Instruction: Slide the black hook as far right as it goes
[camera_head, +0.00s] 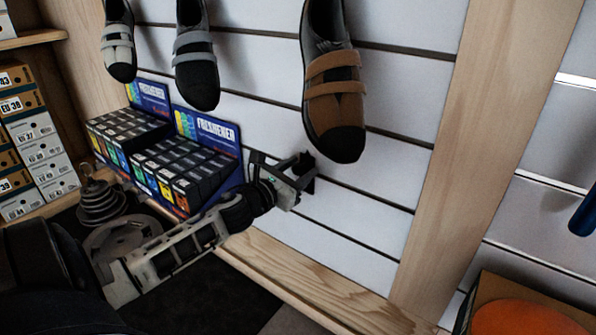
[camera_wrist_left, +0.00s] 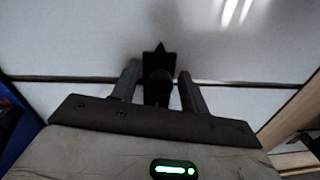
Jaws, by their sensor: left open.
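The black hook (camera_wrist_left: 160,52) is mounted on the white slatted wall at a dark horizontal groove. In the left wrist view it sits between the two fingers of my left gripper (camera_wrist_left: 159,78), with a gap visible on each side. In the head view the hook (camera_head: 310,184) is a small dark piece at the wall, partly hidden by the fingers of my left gripper (camera_head: 290,174). The gripper is open around the hook. My right gripper is not in view.
A wooden upright (camera_head: 478,130) bounds the slatted panel on the right; the groove between is clear. A brown shoe (camera_head: 335,85) hangs above the gripper. A blue display box (camera_head: 208,130) stands left. A wooden ledge (camera_head: 300,280) runs below.

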